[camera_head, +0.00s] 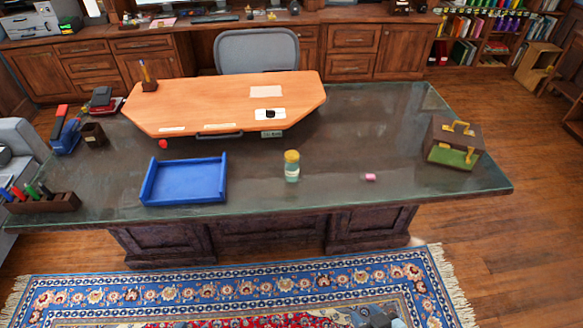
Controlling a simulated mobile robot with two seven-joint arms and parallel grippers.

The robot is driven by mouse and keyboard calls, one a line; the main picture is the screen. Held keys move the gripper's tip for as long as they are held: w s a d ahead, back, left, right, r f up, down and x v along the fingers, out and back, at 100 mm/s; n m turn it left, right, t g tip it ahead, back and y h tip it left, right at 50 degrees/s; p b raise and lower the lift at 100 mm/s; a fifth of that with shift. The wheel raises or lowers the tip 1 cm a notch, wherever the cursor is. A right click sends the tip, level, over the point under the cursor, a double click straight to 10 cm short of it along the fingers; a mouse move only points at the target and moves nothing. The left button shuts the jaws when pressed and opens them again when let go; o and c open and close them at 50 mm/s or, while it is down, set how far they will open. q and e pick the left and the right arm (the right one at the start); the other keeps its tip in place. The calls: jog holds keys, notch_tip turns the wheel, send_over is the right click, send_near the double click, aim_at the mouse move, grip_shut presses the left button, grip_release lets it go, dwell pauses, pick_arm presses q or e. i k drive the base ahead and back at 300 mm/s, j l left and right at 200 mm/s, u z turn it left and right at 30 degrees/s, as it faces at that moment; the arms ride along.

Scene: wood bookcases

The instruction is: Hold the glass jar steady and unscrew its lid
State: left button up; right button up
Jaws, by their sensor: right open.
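The glass jar (292,173) stands upright on the desk's glass-like top, near the front edge and right of the blue tray. It is greenish with a pale label, and its yellow lid (292,156) sits on top. My right gripper (376,317) shows at the bottom edge, low over the rug, open and well apart from the jar. Part of it is cut off by the frame. My left gripper cannot be made out. Nothing touches the jar.
A pen holder (40,202) stands at the left. The desktop around the jar is clear.

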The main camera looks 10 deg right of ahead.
aim_at(292, 170)
jog(key=i+j+z, duration=0.3)
jog(key=i, duration=0.35)
jog(key=i+j+z, duration=0.3)
jog(key=i+j, duration=0.15)
jog(key=i, duration=0.15)
